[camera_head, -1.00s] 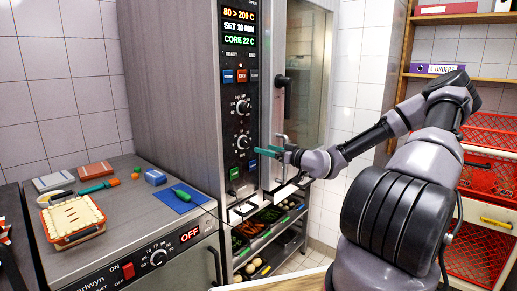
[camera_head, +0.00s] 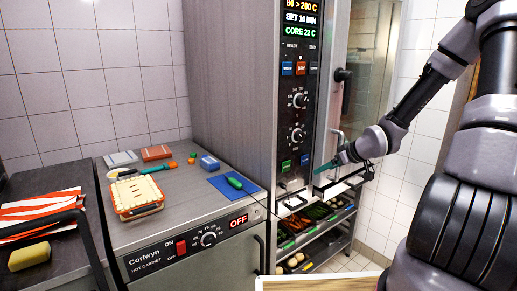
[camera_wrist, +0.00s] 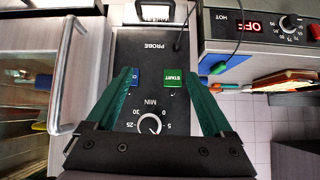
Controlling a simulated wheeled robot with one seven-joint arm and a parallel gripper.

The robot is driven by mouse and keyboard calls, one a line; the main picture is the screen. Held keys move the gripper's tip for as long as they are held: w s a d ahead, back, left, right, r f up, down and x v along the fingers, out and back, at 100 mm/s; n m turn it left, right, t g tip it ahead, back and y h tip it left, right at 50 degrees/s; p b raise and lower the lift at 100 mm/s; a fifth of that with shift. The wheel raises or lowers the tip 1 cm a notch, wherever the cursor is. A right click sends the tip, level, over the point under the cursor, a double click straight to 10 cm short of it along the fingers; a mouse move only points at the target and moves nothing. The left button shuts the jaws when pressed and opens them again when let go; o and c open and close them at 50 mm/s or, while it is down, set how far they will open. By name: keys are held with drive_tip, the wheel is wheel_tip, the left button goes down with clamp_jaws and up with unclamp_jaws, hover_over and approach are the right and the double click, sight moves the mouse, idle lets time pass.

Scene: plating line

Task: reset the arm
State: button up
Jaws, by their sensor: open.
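My gripper (camera_head: 330,165) is in front of the tall oven's control panel, near its lower part. In the wrist view my gripper (camera_wrist: 165,88) shows two green fingers spread apart with nothing between them. The panel's green START button (camera_wrist: 173,78) and a blue button (camera_wrist: 128,80) lie beyond the fingers, with a dial (camera_wrist: 150,123) below them. In the head view the arm reaches in from the right. I cannot tell whether a fingertip touches the panel.
The oven (camera_head: 235,80) has a glass door (camera_head: 375,90) with a handle close by my gripper. Vegetable trays (camera_head: 300,240) sit below the oven.

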drive_tip(key=s+d+r+m+g+h, duration=0.1)
drive_tip(key=s+d+r+m+h, duration=0.15)
drive_tip(key=s+r, duration=0.4)
drive_tip(key=s+d+r+m+g+h, duration=0.1)
drive_tip(key=s+d+r+m+h, duration=0.2)
drive_tip(key=r, duration=0.7)
drive_tip(key=s+a+r+m+y, duration=0.1)
drive_tip(key=s+a+r+m, duration=0.1)
drive_tip(key=s+r, duration=0.4)
drive_tip(key=s+a+r+m+t+y, duration=0.1)
drive_tip(key=s+a+r+m, duration=0.2)
drive_tip(key=s+r, duration=0.3)
drive_tip(key=s+a, duration=0.1)
drive_tip(key=s, duration=0.4)
drive_tip(key=shift+s+a+r, duration=0.25)
drive_tip(key=shift+s, duration=0.1)
